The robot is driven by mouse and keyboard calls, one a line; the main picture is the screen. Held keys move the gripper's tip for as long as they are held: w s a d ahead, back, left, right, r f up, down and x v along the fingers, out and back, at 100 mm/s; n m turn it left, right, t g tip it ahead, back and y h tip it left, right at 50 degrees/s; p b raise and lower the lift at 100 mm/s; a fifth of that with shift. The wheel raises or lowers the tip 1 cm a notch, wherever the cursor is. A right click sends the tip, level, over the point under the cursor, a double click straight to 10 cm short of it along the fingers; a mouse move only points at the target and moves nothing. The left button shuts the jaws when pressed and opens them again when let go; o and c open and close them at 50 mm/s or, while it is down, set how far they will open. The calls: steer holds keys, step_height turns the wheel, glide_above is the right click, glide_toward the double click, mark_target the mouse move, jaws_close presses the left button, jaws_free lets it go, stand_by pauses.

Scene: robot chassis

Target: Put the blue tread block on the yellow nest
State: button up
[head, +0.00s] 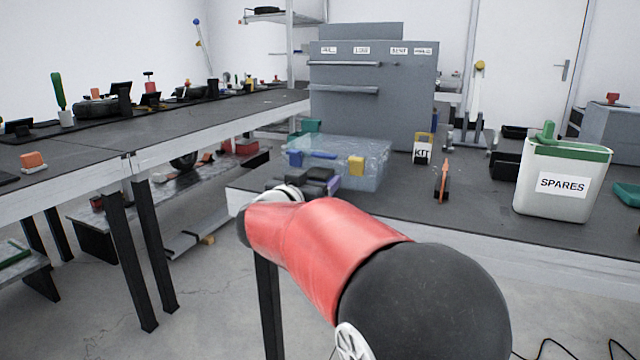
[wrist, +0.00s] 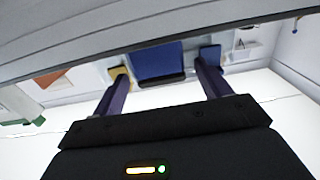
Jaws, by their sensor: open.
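A blue block (head: 318,155) shows at the clear bin in the head view. In the wrist view a wide blue block (wrist: 157,62) appears between my two fingers, with a dark strip along its lower edge. My gripper (wrist: 163,76) is open, and no contact with the block shows. In the head view my gripper (head: 325,181) is in front of the bin, partly hidden by my arm. A yellow piece (head: 356,166) sits at the bin's front right; I cannot tell whether it is the nest. A yellow piece (wrist: 119,73) also shows beside the left finger in the wrist view.
The clear bin (head: 372,152) stands before a grey cabinet (head: 400,100). A KIT tag (head: 423,150), an orange upright piece (head: 442,180) and a white SPARES tub (head: 555,195) stand to the right. Another bench (head: 110,140) is at left.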

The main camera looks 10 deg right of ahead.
mark_target(314, 178)
steer(key=x, duration=0.3)
steer(key=shift+w+d+r, duration=0.1)
steer(key=shift+w, duration=0.2)
steer(key=c, duration=1.2)
steer(key=shift+r, duration=0.1)
